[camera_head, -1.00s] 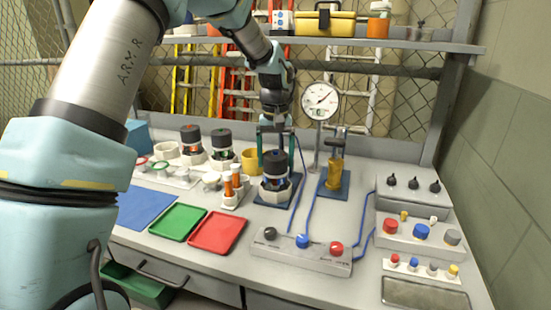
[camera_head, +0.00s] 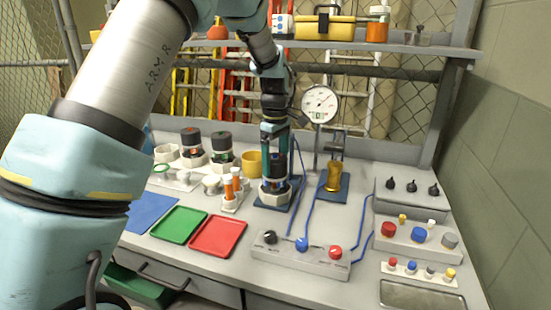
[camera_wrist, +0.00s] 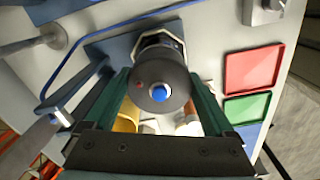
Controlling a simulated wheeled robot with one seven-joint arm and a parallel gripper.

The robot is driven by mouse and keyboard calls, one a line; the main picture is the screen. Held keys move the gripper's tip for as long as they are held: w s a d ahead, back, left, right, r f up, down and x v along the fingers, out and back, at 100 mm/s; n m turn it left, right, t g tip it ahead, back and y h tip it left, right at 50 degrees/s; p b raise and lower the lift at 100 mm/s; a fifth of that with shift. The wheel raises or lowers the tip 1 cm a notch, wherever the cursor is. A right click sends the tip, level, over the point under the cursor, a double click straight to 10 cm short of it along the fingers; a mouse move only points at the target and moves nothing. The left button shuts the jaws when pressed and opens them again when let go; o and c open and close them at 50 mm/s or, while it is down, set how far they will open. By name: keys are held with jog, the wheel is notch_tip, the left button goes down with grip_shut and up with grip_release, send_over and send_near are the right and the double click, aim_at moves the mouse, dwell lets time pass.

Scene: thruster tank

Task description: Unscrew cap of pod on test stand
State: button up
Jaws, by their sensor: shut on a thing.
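The pod (camera_head: 272,195) stands upright on the test stand's blue plate (camera_head: 258,203), with a pale faceted base. Its dark cap (camera_wrist: 145,78) has a blue centre and a small red mark in the wrist view. My gripper (camera_head: 277,166) points straight down over the pod, its green fingers on both sides of the cap. The wrist view also shows the fingers (camera_wrist: 162,82) against the cap's sides. The gripper is shut on the cap. In the head view the fingers hide much of the cap, and any gap between cap and pod body cannot be told.
A pressure gauge (camera_head: 320,103) and a brass fitting on a stand (camera_head: 334,177) are close on the right. A control box (camera_head: 300,255) and a red tray (camera_head: 218,234) lie in front.

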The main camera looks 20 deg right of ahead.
jog(key=n+p, duration=0.1)
jog(key=n, duration=0.3)
jog(key=shift+a+r+p, duration=0.1)
jog(key=shift+p, duration=0.2)
jog(key=shift+n+p, duration=0.6)
jog(key=shift+n, duration=0.8)
jog(key=o, duration=1)
jog(key=shift+c, duration=0.2)
